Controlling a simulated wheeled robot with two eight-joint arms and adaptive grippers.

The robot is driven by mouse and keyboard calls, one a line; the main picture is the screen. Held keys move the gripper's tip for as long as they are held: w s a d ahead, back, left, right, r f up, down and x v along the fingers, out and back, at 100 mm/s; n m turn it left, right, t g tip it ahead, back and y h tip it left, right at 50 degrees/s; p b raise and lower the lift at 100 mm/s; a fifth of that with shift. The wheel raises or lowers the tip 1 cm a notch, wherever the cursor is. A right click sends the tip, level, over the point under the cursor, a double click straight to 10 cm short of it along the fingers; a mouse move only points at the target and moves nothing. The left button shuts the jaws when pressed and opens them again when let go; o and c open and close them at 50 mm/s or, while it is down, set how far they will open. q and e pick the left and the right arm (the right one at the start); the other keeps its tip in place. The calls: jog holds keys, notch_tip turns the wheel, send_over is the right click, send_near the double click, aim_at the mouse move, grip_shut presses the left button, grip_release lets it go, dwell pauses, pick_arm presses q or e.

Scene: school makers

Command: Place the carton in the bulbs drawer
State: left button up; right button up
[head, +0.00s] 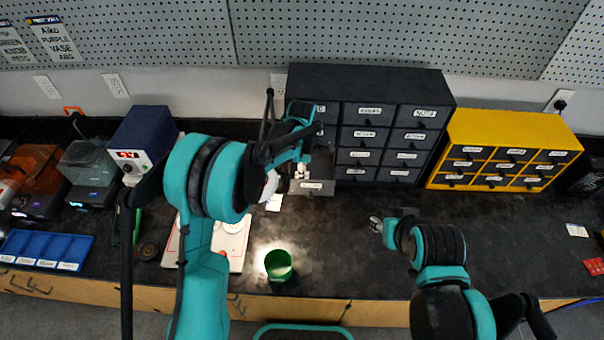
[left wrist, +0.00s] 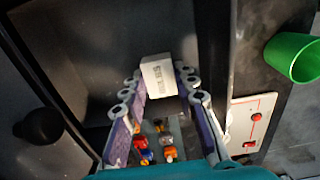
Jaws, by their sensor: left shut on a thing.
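The carton (left wrist: 158,76) is a small white box with dark print on one face. In the left wrist view it sits between the fingertips of my left gripper (left wrist: 160,85), which is shut on it. In the head view my left gripper (head: 300,165) is over a pulled-out drawer (head: 326,189) at the lower left of the dark cabinet (head: 372,78). The drawer's label is too small to read. Several small coloured pieces (left wrist: 143,142) show between the fingers in the wrist view. My right gripper (head: 377,225) is over the table; its jaws are too small to judge.
A yellow drawer unit (head: 445,142) stands right of the dark cabinet. A green cup (head: 278,266) stands near the table's front edge, beside a white panel (head: 238,262). A blue tray (head: 84,240) lies at the left. The tabletop right of centre is largely clear.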

pick_arm(q)
jog(key=shift+f, duration=0.1)
jog(key=o, duration=0.9)
